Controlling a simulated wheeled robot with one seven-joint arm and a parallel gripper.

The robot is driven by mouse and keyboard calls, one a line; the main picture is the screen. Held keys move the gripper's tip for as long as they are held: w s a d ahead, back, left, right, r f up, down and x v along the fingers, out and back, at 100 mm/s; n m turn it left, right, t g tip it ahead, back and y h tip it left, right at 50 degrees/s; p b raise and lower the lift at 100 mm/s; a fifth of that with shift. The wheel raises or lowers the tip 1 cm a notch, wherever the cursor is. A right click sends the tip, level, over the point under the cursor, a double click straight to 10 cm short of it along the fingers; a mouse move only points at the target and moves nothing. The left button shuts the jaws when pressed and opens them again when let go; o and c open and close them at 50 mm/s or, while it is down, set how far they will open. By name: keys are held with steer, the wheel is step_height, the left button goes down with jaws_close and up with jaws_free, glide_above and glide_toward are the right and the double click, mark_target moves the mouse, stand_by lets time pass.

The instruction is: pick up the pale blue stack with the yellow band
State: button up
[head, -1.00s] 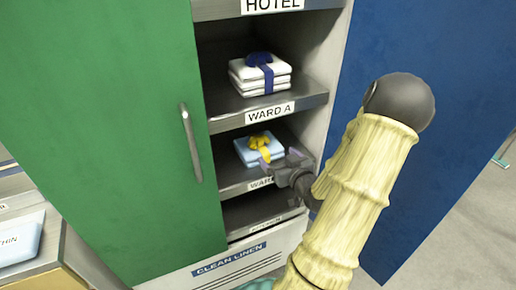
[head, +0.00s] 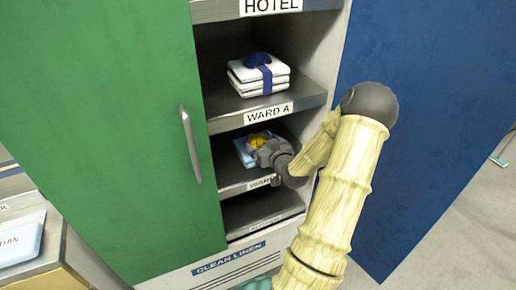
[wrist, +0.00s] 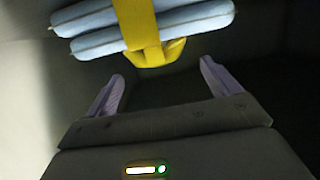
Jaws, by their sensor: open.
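The pale blue stack with the yellow band (head: 241,152) lies on the shelf below the WARD A label, partly hidden behind my gripper in the head view. In the wrist view the pale blue stack (wrist: 90,30) fills the top, and its yellow band (wrist: 142,25) hangs down the near side with a yellow knot or bow. My gripper (head: 266,154) reaches into this shelf bay. In the wrist view my gripper (wrist: 163,85) is open and empty, its two pale fingers pointing at the stack on either side of the band. A gap shows between fingertips and stack.
A white stack with a blue band (head: 258,76) lies on the WARD A shelf (head: 225,119) above. An empty lower shelf (head: 250,212) lies below. A green door (head: 110,130) stands at the left and a blue panel (head: 435,110) at the right.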

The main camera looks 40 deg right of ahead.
mark_target(258, 136)
steer(key=shift+p+x, duration=0.35)
steer(key=shift+x, duration=2.25)
steer(key=shift+d, duration=0.15)
jaws_close()
steer(key=shift+r, duration=0.1)
steer(key=shift+r, duration=0.4)
step_height(258, 136, up, 3)
steer(key=shift+f, duration=0.15)
steer(key=f+v, duration=0.3)
steer(key=v, duration=1.4)
steer(key=shift+s+f, duration=0.2)
steer(key=shift+s, duration=0.45)
